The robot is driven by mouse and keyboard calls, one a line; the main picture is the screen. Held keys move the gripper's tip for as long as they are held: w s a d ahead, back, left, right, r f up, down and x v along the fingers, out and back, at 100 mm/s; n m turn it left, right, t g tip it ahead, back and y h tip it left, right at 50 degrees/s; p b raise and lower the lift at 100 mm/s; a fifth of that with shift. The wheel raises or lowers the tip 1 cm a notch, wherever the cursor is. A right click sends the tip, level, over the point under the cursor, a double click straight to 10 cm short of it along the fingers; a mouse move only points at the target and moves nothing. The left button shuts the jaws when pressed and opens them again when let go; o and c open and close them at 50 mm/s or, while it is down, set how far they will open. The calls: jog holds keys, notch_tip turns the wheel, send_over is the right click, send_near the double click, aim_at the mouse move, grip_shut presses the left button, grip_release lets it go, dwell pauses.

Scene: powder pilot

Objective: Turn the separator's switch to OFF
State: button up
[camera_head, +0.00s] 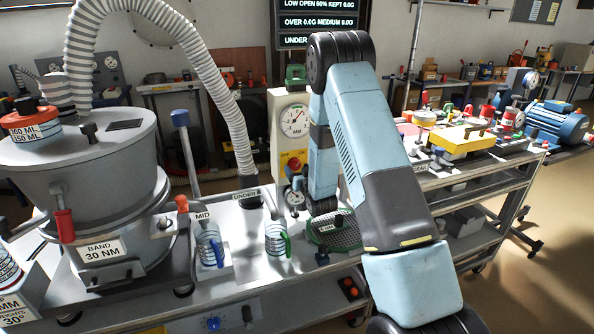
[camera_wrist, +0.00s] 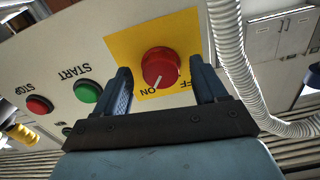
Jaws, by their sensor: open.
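In the wrist view, the separator's switch is a red round knob (camera_wrist: 160,66) on a yellow plate (camera_wrist: 184,34). The view is upside down. The knob's white pointer line aims at the ON label (camera_wrist: 157,91); the OFF label (camera_wrist: 186,84) is partly hidden by a finger. My gripper (camera_wrist: 163,76) is open, with one dark finger on each side of the knob. Gaps show between the fingers and the knob; I cannot tell the depth. In the head view, my arm reaches down beside a pale box with a dial, and my fingers are not clear.
A green START button (camera_wrist: 87,91) and a red STOP button (camera_wrist: 39,104) sit left of the switch in the wrist view. A ribbed hose (camera_wrist: 232,60) runs close on the right. In the head view, jars (camera_head: 276,240) and a mesh disc (camera_head: 336,232) stand on the bench near my arm.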

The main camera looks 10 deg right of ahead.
jog(key=shift+w, duration=0.55)
jog(key=shift+c, duration=0.4)
jog(key=c, duration=1)
jog(key=shift+o, duration=0.2)
